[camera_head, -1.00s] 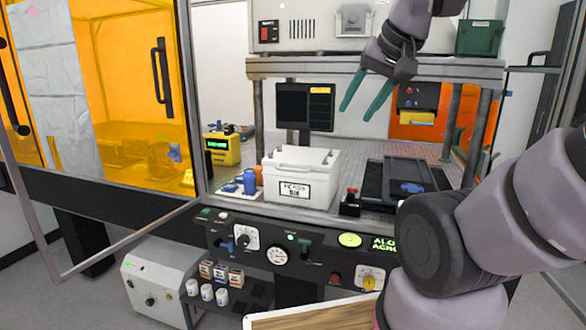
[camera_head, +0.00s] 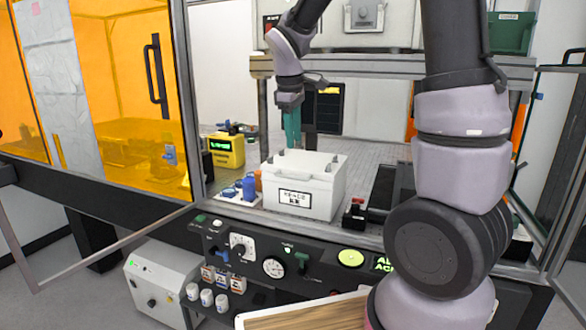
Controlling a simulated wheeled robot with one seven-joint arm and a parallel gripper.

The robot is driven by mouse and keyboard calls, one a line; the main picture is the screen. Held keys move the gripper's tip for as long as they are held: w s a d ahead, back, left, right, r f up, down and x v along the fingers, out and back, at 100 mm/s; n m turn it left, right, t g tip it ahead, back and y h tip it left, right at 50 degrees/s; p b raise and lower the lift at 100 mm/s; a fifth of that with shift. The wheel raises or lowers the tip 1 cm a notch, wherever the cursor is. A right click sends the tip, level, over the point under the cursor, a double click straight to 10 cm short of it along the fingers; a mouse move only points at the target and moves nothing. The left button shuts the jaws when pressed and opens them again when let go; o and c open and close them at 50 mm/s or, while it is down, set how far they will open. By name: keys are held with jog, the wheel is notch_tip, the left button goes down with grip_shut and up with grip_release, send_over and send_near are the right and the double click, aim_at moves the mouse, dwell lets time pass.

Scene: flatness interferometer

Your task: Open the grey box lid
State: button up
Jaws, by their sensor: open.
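The grey box (camera_head: 302,203) is pale grey-white, with a dark-bordered label on its front. It stands on the bench, and its lid (camera_head: 303,163) lies closed on top. My gripper (camera_head: 292,146) has teal fingers and points down at the lid's back left part, behind or just above it. Its fingers overlap edge-on in this view, so the gap between them is hard to see. Nothing shows between them. I cannot tell whether the tips touch the lid.
Blue bottles (camera_head: 248,187) stand left of the box, with a yellow device (camera_head: 226,151) behind them. A red-buttoned black switch (camera_head: 354,214) is to the right. The monitor (camera_head: 328,112) stands behind. An overhead shelf (camera_head: 390,67) spans above, and my arm hides much of the right side.

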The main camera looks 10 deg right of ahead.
aim_at(295, 178)
jog(key=f, duration=0.3)
jog(key=w+f, duration=0.1)
jog(key=f, duration=0.3)
jog(key=w+d+f, duration=0.1)
jog(key=f, duration=0.3)
jog(key=shift+w, duration=0.15)
grip_shut()
dwell(1.1)
